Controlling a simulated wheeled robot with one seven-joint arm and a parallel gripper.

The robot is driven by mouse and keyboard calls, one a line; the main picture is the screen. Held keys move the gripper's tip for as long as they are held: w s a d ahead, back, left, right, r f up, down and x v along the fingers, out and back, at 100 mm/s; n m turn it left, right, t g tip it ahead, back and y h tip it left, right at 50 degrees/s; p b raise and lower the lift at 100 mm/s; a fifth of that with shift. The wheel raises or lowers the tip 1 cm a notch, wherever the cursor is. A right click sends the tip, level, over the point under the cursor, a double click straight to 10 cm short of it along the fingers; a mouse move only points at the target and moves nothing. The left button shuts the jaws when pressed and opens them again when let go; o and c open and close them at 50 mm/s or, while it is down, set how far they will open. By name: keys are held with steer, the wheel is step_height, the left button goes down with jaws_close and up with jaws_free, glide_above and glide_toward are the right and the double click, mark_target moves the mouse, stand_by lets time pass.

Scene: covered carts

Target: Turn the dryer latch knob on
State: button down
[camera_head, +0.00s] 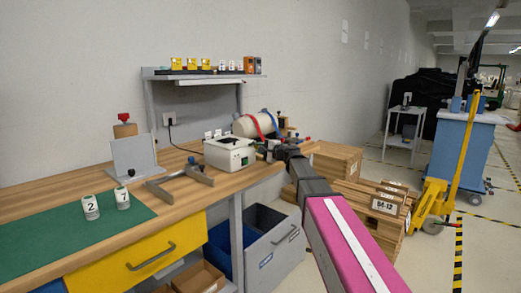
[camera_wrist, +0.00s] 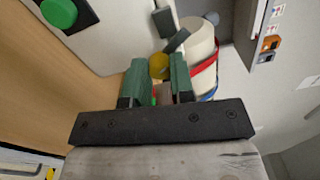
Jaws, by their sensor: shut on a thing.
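A white box unit (camera_head: 226,152), which looks like the dryer, stands at the right end of the workbench; its white casing (camera_wrist: 115,40) also shows in the wrist view. My arm reaches in from the lower right, and my gripper (camera_head: 263,152) is at the unit's right side. In the wrist view my gripper (camera_wrist: 159,70) has its two green fingers close together on a small part at the unit, which I take as the latch knob. A yellow round piece (camera_wrist: 159,64) shows between the fingertips. The fingers hide most of the knob, so its angle is unclear.
A cream cylinder (camera_head: 246,126) with red and blue bands lies behind the unit. A green button (camera_wrist: 59,12) is on the unit's face. Bins (camera_head: 278,248) stand below the bench, and wooden crates (camera_head: 335,160) stand to the right. White cups (camera_head: 90,207) stand on a green mat.

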steer(key=shift+n, duration=1.2)
steer(key=c, duration=1)
jaws_free()
steer(key=v, duration=1)
steer(key=shift+s+d, duration=0.3)
